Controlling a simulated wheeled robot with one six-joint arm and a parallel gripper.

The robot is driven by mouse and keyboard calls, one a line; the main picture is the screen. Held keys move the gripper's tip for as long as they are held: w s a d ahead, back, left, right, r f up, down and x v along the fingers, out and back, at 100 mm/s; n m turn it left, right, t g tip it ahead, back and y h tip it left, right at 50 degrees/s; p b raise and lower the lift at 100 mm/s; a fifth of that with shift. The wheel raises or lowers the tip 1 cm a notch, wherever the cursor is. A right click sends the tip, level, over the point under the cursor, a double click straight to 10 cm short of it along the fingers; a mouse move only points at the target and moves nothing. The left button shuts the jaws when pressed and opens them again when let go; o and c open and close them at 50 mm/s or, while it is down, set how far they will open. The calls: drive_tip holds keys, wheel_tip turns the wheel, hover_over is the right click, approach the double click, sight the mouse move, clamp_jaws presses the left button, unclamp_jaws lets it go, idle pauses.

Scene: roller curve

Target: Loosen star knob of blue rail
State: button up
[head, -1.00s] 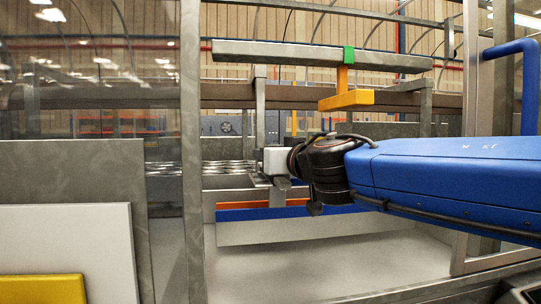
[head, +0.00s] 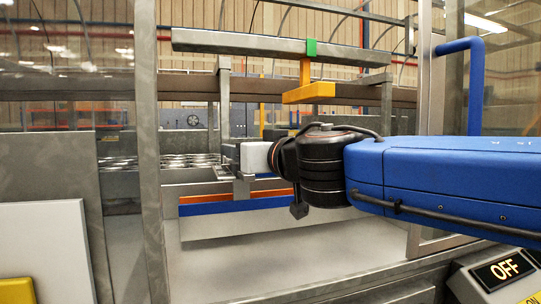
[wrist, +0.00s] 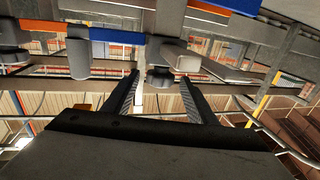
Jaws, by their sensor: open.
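The blue rail (head: 240,204) runs level behind the frame opening in the head view, with an orange strip above it. In the wrist view, a blue rail section (wrist: 117,35) shows at the upper left. A dark round knob (wrist: 160,78), beside a light grey block, sits just beyond the fingers; its lobes cannot be made out. My gripper (wrist: 157,96) is open, with one finger on each side of the line to the knob and nothing held. In the head view my gripper (head: 231,158) is at the rail's bracket, small and partly hidden by my wrist.
A grey beam (head: 260,47) with a green clip (head: 311,48) and a yellow bar (head: 308,93) hangs above my arm. A metal post (head: 150,160) stands left of my gripper. A panel reading OFF (head: 502,269) is at the lower right. The floor below the rail looks clear.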

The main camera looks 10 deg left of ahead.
drive_tip(key=v, duration=1)
drive_tip(key=shift+s+d, duration=0.25)
drive_tip(key=shift+s, duration=0.05)
